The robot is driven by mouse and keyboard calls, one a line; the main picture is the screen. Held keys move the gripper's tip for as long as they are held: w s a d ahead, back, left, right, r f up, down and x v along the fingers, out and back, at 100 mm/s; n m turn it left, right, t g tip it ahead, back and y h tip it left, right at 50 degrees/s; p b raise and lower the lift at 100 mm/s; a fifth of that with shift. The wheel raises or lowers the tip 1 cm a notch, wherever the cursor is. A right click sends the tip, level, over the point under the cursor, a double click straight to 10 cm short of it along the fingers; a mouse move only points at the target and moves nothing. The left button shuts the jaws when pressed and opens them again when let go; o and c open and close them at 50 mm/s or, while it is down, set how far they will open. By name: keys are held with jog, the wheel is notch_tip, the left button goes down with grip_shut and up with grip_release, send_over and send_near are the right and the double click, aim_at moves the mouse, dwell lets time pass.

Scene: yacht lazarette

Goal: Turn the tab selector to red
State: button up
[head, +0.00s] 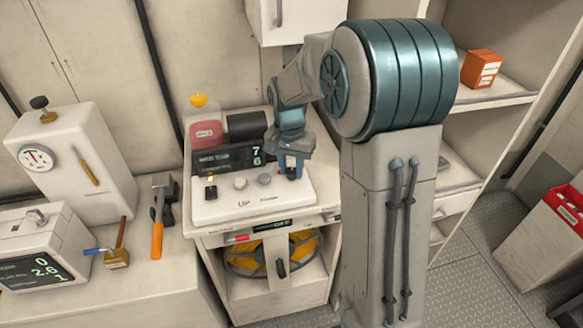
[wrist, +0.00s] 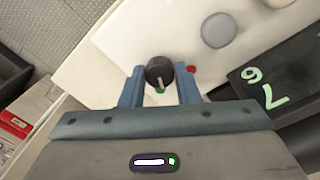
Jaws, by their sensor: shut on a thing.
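The tab selector (wrist: 158,70) is a round black knob with a pale pointer line, seen in the wrist view. Its pointer is toward a green dot (wrist: 160,92) at the knob's lower edge. A red dot (wrist: 192,69) lies to the right of the knob, partly beside the right finger. My gripper (wrist: 160,80) is shut on the knob, one finger on each side. In the head view my gripper (head: 291,168) reaches down to the right end of the white panel (head: 230,206), and the knob is mostly hidden by the fingers.
Two round grey buttons, one (head: 264,179) nearer the gripper, and a black switch (head: 211,187) share the panel. A dark display (head: 225,158) stands behind. A hammer (head: 158,215) and white devices (head: 75,160) are on the left counter. Shelves are at right.

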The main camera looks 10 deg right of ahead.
aim_at(290, 172)
jog(key=n+b, duration=0.1)
jog(key=n, duration=1.1)
jog(key=shift+n+b, duration=0.3)
jog(key=shift+n, duration=0.1)
dwell(0.3)
jog(key=o, duration=1)
jog(key=shift+c, duration=0.2)
jog(key=shift+r, duration=0.15)
notch_tip(290, 172, up, 14)
jog(key=shift+s+a+f+b, duration=0.2)
jog(key=shift+a+b, duration=0.05)
jog(key=shift+b, duration=0.2)
